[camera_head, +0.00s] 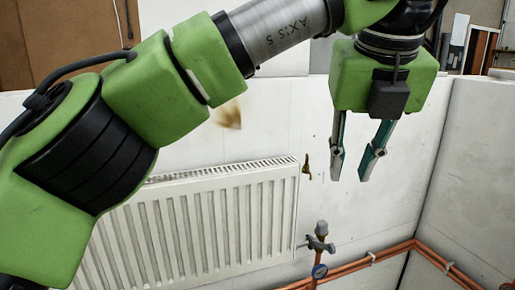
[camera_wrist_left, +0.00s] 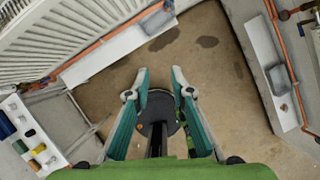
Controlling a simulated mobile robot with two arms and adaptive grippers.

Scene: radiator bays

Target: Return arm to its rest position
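My left arm comes in from the left in the head view and crosses in front of the radiator (camera_head: 205,225). My left gripper (camera_head: 350,178) hangs with its fingers pointing down, in front of the white wall, to the right of the radiator and above the copper pipe. Its two teal fingers are apart with nothing between them. In the left wrist view the fingers (camera_wrist_left: 158,82) are also spread, with brown floor below and a dark round object between them in the picture, farther down. My right arm and gripper are not in view.
A valve with a gauge (camera_head: 319,248) stands beside the radiator, and copper pipes (camera_head: 400,246) run along the lower wall. A brass fitting (camera_head: 307,168) is on the wall. The left wrist view shows a grey tray (camera_wrist_left: 268,48) and a white surface with several small items (camera_wrist_left: 30,135).

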